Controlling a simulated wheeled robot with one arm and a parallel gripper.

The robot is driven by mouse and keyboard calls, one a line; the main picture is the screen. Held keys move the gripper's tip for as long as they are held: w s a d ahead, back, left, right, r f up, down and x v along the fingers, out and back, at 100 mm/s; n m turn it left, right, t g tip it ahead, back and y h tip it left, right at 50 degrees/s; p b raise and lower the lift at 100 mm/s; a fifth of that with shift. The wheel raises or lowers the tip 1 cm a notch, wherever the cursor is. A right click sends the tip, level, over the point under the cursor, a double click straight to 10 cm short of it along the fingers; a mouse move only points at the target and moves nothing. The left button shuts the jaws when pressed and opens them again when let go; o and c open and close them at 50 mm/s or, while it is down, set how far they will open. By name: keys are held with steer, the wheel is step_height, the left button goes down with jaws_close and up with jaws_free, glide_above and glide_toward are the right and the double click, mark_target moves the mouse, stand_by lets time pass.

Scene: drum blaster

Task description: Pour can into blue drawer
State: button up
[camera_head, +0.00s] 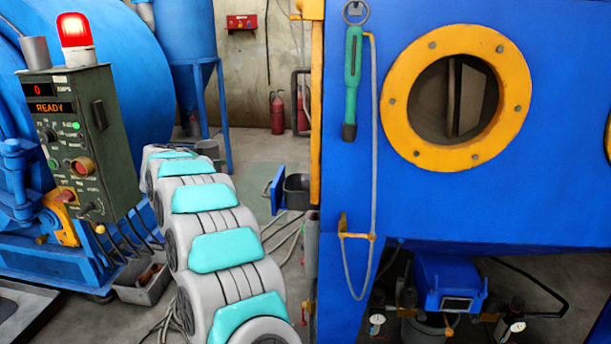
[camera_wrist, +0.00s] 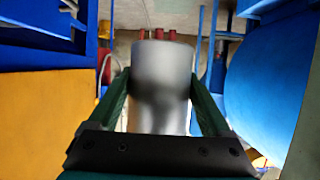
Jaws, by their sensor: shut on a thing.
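My gripper (camera_wrist: 160,80) is shut on a plain grey metal can (camera_wrist: 163,62) in the wrist view, with a dark green finger on each side of it. The can's opening and contents do not show. In the head view my arm reaches away to the back, and the gripper itself is hidden there. A grey rounded thing (camera_head: 208,148) shows just past the arm's far end; I cannot tell whether it is the held can. A blue drawer (camera_head: 277,190) with a dark box-like body (camera_head: 297,192) sticks out left of the blue cabinet, right of my arm.
A green control box (camera_head: 68,140) with a red lamp (camera_head: 75,35) and a grey cup (camera_head: 35,53) stands at left. The blue cabinet (camera_head: 440,205) with a yellow-ringed window fills the right. Hoses lie on the floor. Red extinguishers (camera_head: 278,113) stand at the back.

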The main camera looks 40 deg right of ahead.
steer(key=s+d+m+g+h, duration=0.1)
steer(key=s+d, duration=0.1)
steer(key=d, duration=0.7)
steer(key=s+d+m+g+h+p, duration=0.1)
steer(key=s+d+m+g, duration=0.1)
steer(key=d, duration=0.8)
steer(key=shift+s+f, duration=0.25)
steer(key=shift+s, duration=0.35)
steer(key=shift+s+r, duration=0.1)
steer(key=shift+r, duration=0.05)
